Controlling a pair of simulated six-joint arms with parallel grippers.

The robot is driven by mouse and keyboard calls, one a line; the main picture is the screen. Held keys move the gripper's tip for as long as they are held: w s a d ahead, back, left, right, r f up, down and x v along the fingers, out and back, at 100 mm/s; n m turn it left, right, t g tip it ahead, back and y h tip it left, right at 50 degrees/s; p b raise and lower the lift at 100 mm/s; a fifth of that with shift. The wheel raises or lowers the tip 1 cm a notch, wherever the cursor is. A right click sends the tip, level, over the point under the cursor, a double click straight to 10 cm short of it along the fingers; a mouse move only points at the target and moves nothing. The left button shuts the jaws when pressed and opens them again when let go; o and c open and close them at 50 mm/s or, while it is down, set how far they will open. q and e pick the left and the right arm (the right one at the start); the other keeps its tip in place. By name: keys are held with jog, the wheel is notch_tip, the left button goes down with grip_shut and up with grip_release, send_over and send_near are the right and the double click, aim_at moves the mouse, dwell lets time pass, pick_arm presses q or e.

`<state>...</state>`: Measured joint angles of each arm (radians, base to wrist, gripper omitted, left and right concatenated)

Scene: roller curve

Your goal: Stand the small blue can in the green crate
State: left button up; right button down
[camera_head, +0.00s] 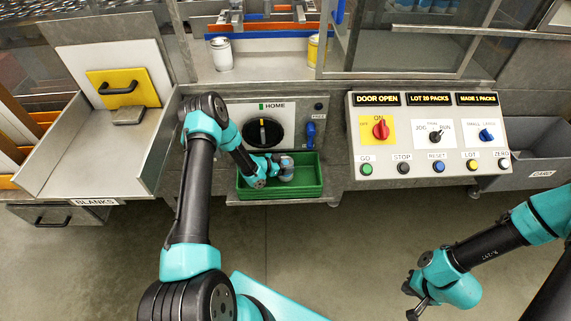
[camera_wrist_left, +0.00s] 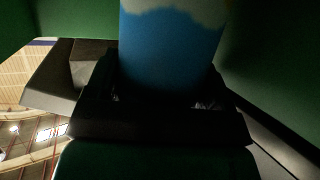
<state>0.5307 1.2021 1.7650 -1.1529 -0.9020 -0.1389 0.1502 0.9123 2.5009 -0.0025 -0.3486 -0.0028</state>
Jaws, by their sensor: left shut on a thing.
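The green crate (camera_head: 310,190) stands below the HOME panel. My left gripper (camera_head: 273,170) reaches into it from the left and is shut on the small blue can (camera_head: 287,164). In the left wrist view the can (camera_wrist_left: 170,45) is blue with a pale, wavy-edged band, and it sits between the dark fingers with green crate walls around it. Whether its base touches the crate floor is hidden. My right gripper (camera_head: 411,299) is at the lower right, away from the crate, with its fingers apart and empty.
A control panel (camera_head: 430,140) with knobs and buttons stands right of the crate. A white can (camera_head: 222,54) and a yellow can (camera_head: 314,50) stand behind. The blanks tray (camera_head: 95,165) is at left, and a grey bin (camera_head: 540,165) is at right. The floor in front is clear.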

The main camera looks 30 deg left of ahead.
pick_arm(q)
jog(key=o, duration=0.7)
jog(key=shift+r, duration=0.1)
jog(key=shift+s+a+r, duration=0.1)
jog(key=shift+s+a, duration=0.05)
jog(key=v, duration=0.7)
